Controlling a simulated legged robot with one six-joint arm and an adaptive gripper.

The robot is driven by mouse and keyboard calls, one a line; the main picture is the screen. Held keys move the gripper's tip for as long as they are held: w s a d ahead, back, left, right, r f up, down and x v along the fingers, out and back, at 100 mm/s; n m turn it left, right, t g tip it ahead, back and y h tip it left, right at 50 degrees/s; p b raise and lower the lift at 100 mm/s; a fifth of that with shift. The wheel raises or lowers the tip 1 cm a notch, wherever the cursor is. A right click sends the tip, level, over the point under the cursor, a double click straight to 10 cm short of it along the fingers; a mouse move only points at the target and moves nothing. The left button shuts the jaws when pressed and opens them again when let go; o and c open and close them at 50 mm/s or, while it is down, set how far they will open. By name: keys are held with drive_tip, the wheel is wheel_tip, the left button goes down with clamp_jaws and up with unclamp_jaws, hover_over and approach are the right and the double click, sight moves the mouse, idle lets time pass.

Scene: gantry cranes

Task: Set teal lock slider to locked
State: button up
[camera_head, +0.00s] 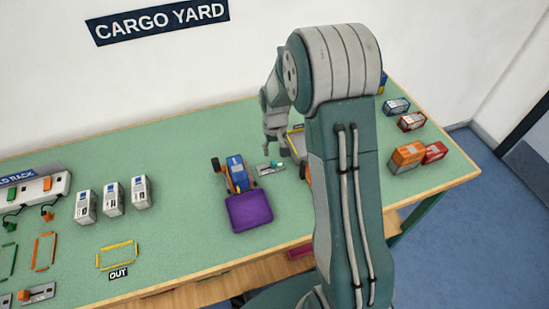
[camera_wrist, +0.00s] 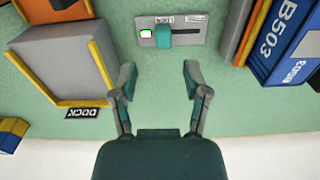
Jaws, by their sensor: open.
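The lock slider is a small grey plate (camera_wrist: 188,41) on the green table, with a dark slot and a teal knob (camera_wrist: 163,36). In the wrist view the knob sits toward the slot's left end, beside a lit white-green square (camera_wrist: 146,33). A small label above the slot is too blurred to read.
A grey dock pad with yellow edging (camera_wrist: 62,62) lies left of the slider in the wrist view. A purple block (camera_head: 250,212) is nearer me. Green table between gripper and plate is clear.

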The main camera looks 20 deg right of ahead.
drive_tip(key=shift+d+r, duration=0.1)
drive_tip(key=shift+r, duration=2.7)
wheel_tip(320, 180, up, 9)
drive_tip(key=t, duration=0.1)
hover_over(275, 161)
drive_tip(key=s+a, duration=0.1)
drive_tip(key=s, duration=0.4)
drive_tip(key=s+a+r+t, duration=0.3)
drive_tip(key=s+r, duration=0.6)
drive_tip(key=s, duration=0.3)
drive_tip(key=s+r+t, duration=0.1)
drive_tip(key=s, duration=0.7)
drive_tip(key=shift+s+a+r+t, duration=0.15)
drive_tip(key=shift+a+r+t, duration=0.15)
drive_tip(key=shift+r, duration=0.05)
